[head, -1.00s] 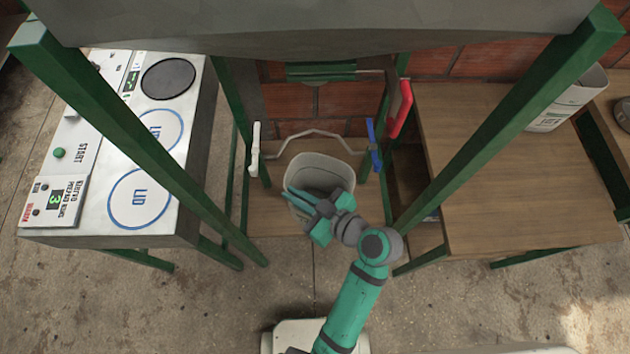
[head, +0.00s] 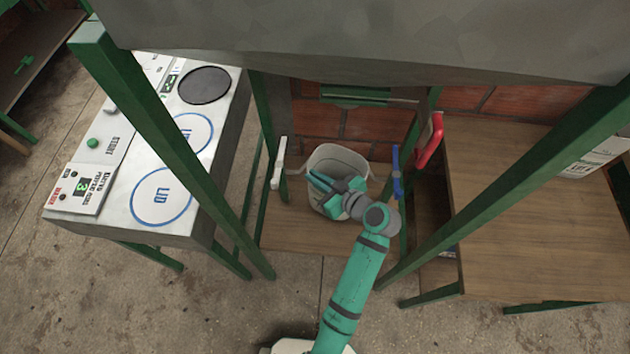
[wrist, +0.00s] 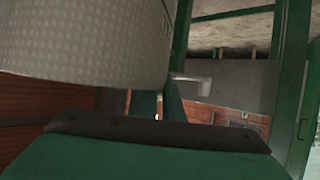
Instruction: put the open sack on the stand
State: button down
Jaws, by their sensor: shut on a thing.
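The open sack (head: 346,155), pale grey-white with its mouth up, is in the middle of the head view, between a white handle and a blue handle. Its woven wall (wrist: 80,40) fills the upper left of the wrist view. My gripper (head: 320,186) reaches in over the sack's near side and is shut on it. Gripper and wrist hide part of the near wall. The low wooden platform of the stand (head: 290,238) lies below and around the sack, inside the green frame. I cannot tell whether the sack's bottom touches it.
The white handle (head: 278,162) is left of the sack, the blue handle (head: 397,172) right of it. Green posts (head: 170,140) flank my arm, and a grey hopper (head: 380,40) hangs above. A control bench (head: 125,225) is left; a wooden table (head: 540,240) is right.

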jog(key=f, duration=0.2)
jog(key=w+f, duration=0.1)
jog(key=f, duration=0.1)
jog(key=shift+f, duration=0.2)
jog(key=c, duration=1.9)
grip_release()
